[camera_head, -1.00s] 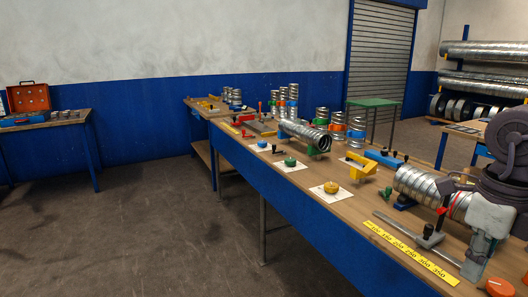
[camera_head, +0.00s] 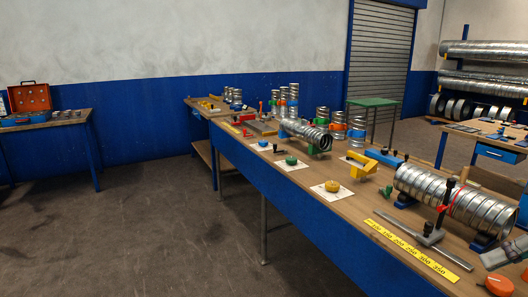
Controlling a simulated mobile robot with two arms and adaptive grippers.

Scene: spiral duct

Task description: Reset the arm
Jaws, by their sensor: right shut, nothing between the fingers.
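My right gripper (camera_head: 500,256) shows only in part at the right edge of the head view, low over the near end of the long workbench (camera_head: 345,212). It is shut and empty. It is apart from the large spiral duct (camera_head: 455,202), which lies on blue supports with a red band around it. The rest of my right arm is out of the picture. My left gripper is not in view.
A caliper-like tool (camera_head: 425,236) and a yellow size strip (camera_head: 412,250) lie before the duct. An orange knob (camera_head: 499,286) is at the near right. A yellow clamp (camera_head: 370,164) and several smaller ducts stand farther back. The floor at left is clear.

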